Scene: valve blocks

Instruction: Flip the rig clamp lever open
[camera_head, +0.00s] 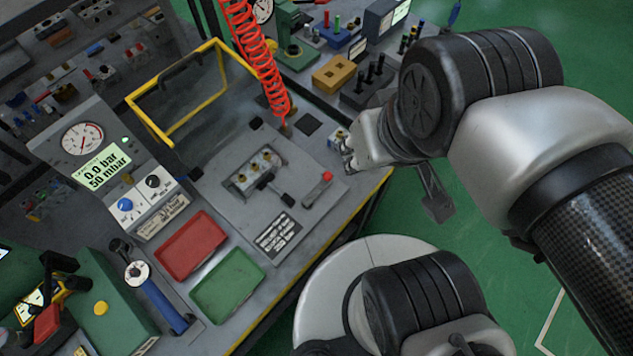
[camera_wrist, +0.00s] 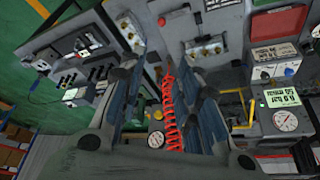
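The rig is a grey plate (camera_head: 233,200) on the bench, with a valve block (camera_head: 258,170) with brass ports on it. A black lever (camera_head: 288,199) lies low at the block's front side. My gripper (camera_head: 347,153) is above the bench's right edge, apart from both levers. In the wrist view, its fingers (camera_wrist: 164,95) are spread with nothing between them.
A red coiled hose (camera_head: 262,60) hangs behind the rig, near a yellow-framed clear guard (camera_head: 163,132). A gauge panel (camera_head: 100,160) stands left. A red tray (camera_head: 190,245) and green tray (camera_head: 228,285) lie in front. Black-knobbed fixtures (camera_head: 368,85) stand behind my gripper.

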